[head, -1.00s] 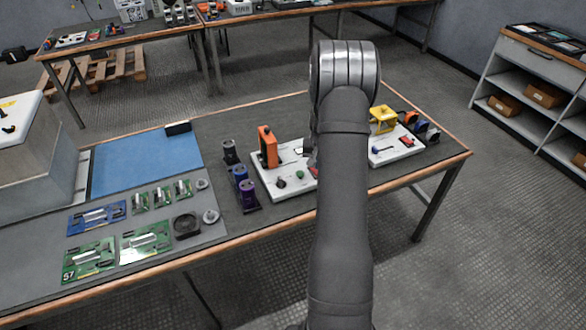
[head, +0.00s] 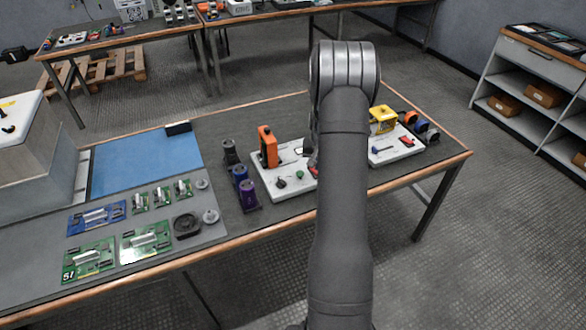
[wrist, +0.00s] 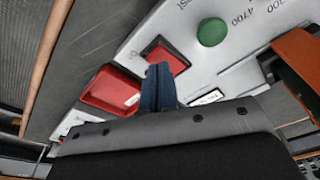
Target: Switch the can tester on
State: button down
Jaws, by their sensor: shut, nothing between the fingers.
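The can tester appears to be the white panel (head: 270,189) on the bench, partly hidden behind my arm in the head view. It bears an orange upright block (head: 267,146), a green button (head: 300,174) and a dark knob (head: 281,183). In the wrist view my gripper (wrist: 158,72) is shut and empty, its blue fingertips over the white panel. A red rocker switch in a black frame (wrist: 168,54) lies right at the fingertips; I cannot tell whether they touch. A larger red part (wrist: 110,90) is beside the fingers at left. The green button (wrist: 211,32) is beyond.
Several dark, blue and purple capacitors (head: 241,176) stand left of the panel. A second white panel with a yellow device (head: 382,119) is to the right. Circuit boards (head: 89,257) and a blue mat (head: 146,161) lie farther left. In the wrist view an orange block (wrist: 300,55) rises at right.

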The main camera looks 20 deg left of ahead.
jog(key=shift+f, duration=0.9)
dwell(0.3)
jog(key=shift+r, duration=3.5)
jog(key=shift+f, duration=0.15)
notch_tip(320, 180, down, 7)
jog(key=shift+r, duration=0.1)
jog(key=shift+r, duration=0.15)
